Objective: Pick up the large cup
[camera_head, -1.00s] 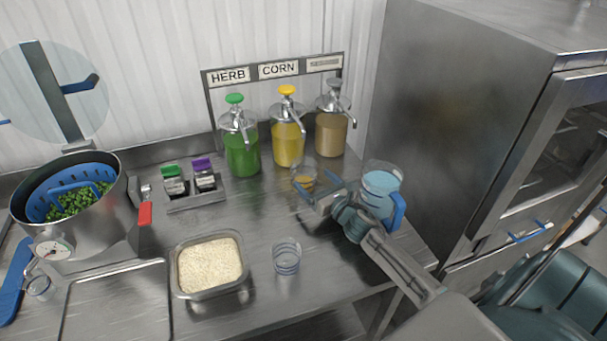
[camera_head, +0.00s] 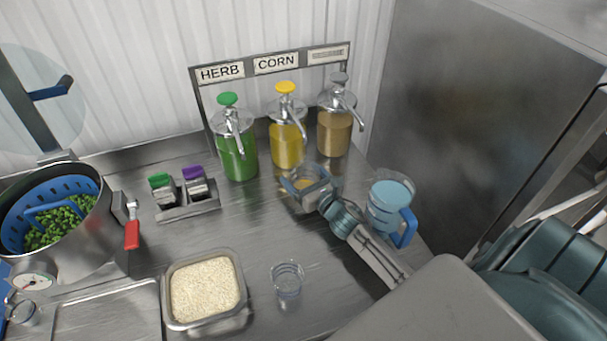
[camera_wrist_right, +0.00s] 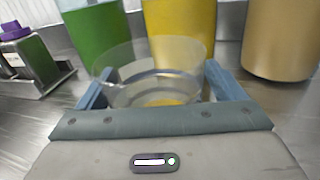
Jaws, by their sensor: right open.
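A clear cup (camera_wrist_right: 152,72) stands between the two blue fingers of my right gripper (camera_head: 305,180) in the wrist view. The gripper is open, with one finger on each side of the cup. Whether the fingers touch it is not clear. In the head view the gripper partly hides this cup, in front of the yellow and tan pump bottles. A second clear cup (camera_head: 287,280) stands upright on the counter, right of the rice tub. My left gripper is not in view.
The green (camera_head: 238,155), yellow (camera_head: 286,145) and tan (camera_head: 334,132) pump bottles stand close behind the gripper. A blue-handled pitcher (camera_head: 390,203) stands beside my right arm. A rice tub (camera_head: 168,305) and a pot with peas (camera_head: 92,240) are at left.

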